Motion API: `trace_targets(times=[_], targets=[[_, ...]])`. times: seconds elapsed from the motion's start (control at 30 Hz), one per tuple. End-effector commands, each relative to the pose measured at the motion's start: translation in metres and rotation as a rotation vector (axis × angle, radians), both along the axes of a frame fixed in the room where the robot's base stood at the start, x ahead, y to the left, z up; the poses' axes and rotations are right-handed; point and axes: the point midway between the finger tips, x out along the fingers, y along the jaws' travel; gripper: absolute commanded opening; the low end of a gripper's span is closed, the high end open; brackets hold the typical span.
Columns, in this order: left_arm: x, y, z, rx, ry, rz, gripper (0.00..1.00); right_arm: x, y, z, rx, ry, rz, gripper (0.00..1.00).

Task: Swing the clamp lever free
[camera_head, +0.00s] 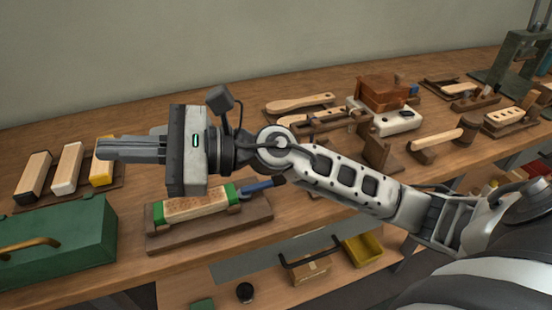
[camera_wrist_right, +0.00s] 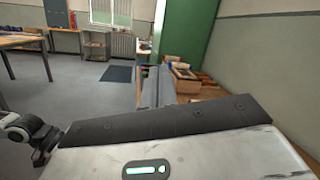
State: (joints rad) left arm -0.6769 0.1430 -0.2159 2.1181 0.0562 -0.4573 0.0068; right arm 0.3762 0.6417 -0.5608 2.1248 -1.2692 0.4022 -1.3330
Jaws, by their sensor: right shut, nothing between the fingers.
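A lever with a blue handle (camera_head: 256,187), probably the clamp lever, points right and slightly up from the right end of a wooden fixture (camera_head: 245,219). A light wood block (camera_head: 196,207) with green pieces at both ends lies in this fixture. My right gripper (camera_head: 106,149) is shut and empty, above and to the left of the fixture, its fingers pointing left. Its body partly covers the back of the block. The gripper is apart from the lever. In the right wrist view its closed fingers (camera_wrist_right: 158,87) show. My left gripper is in neither view.
A green box (camera_head: 70,244) with a brass handle stands at the front left. Several wooden blocks on a tray (camera_head: 66,168) lie behind it. Wooden tools and a brown box (camera_head: 382,91) stand farther right. A yellow bin (camera_head: 362,248) is below the bench's front edge.

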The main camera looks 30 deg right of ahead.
Motion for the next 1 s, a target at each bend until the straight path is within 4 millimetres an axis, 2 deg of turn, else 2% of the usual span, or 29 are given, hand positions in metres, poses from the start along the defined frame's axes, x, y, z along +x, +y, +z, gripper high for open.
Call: trace_targets(times=[0.03,0.07,0.1,0.17,0.23,0.3,0.4,0.5,0.63,1.0], targets=[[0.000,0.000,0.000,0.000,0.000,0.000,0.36,0.001,0.000,-0.021,-0.261,-0.187,0.050,0.00],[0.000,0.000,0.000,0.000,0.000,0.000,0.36,0.003,-0.003,-0.037,-0.416,-0.291,0.085,0.00],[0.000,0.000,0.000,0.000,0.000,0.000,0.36,0.007,-0.015,-0.058,-0.622,-0.417,0.134,0.00],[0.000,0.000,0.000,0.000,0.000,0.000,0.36,0.019,-0.044,-0.087,-0.919,-0.570,0.214,0.00],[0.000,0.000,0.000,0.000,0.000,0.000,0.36,0.036,-0.090,-0.109,-1.237,-0.690,0.314,0.00],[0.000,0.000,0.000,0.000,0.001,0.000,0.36,0.050,-0.141,-0.118,-1.506,-0.750,0.411,0.00],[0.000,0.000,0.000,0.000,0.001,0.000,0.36,0.061,-0.205,-0.116,-1.789,-0.756,0.538,0.00],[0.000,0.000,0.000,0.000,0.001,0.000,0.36,0.064,-0.246,-0.108,-1.955,-0.725,0.627,0.00],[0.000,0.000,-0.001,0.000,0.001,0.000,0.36,0.064,-0.268,-0.103,-2.037,-0.695,0.680,0.00],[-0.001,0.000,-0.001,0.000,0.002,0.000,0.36,0.064,-0.269,-0.105,-2.037,-0.695,0.685,0.00]])
